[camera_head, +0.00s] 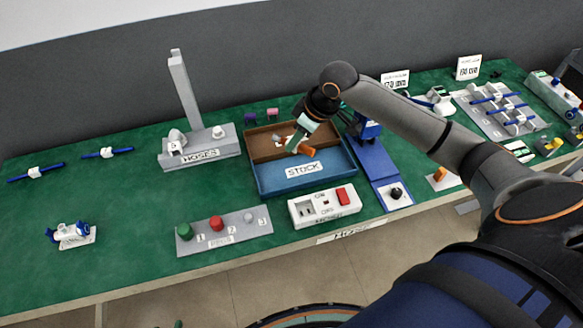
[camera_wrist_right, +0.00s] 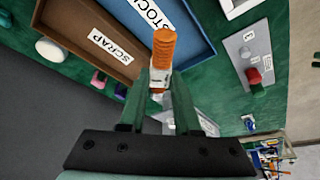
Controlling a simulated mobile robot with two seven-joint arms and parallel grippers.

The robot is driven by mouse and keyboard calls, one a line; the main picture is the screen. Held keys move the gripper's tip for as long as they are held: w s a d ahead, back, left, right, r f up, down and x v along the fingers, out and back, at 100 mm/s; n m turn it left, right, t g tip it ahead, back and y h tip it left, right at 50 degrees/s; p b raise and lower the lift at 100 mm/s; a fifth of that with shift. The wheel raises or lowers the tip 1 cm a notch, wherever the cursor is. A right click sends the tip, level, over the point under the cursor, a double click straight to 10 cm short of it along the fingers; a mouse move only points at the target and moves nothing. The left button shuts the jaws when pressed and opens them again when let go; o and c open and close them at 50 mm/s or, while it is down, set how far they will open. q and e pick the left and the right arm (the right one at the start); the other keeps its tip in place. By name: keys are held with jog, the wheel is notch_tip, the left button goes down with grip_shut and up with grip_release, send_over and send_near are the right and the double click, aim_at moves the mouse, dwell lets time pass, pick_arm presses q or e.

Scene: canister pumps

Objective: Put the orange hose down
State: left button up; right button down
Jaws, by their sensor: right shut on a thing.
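The orange hose (camera_head: 305,148) is short, with a ribbed orange part. In the right wrist view the hose (camera_wrist_right: 164,48) sticks out beyond the fingertips, with a white and metal part between them. My right gripper (camera_head: 297,137) is shut on it. In the head view the gripper and hose appear over the tray with a blue STOCK compartment (camera_head: 277,180) and a brown compartment (camera_head: 262,151) behind it. The brown one reads SCRAP in the wrist view (camera_wrist_right: 75,18). I cannot tell how high the hose is above the tray. My left gripper is not in view.
A grey HOSES stand (camera_head: 204,152) with an upright post is left of the tray. A button panel (camera_head: 224,231) and a white socket box (camera_head: 325,205) are in front. A blue stand (camera_head: 377,160) is close on the right. Green table (camera_head: 120,200) is free at left.

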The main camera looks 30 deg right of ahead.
aim_at(309, 148)
notch_tip(309, 148, down, 10)
jog(key=shift+d+r, duration=0.1)
jog(key=shift+r, duration=0.05)
dwell(0.3)
jog(key=c, duration=0.6)
grip_release()
jog(key=v, duration=1.2)
jog(key=shift+r+p, duration=0.1)
jog(key=shift+p, duration=0.25)
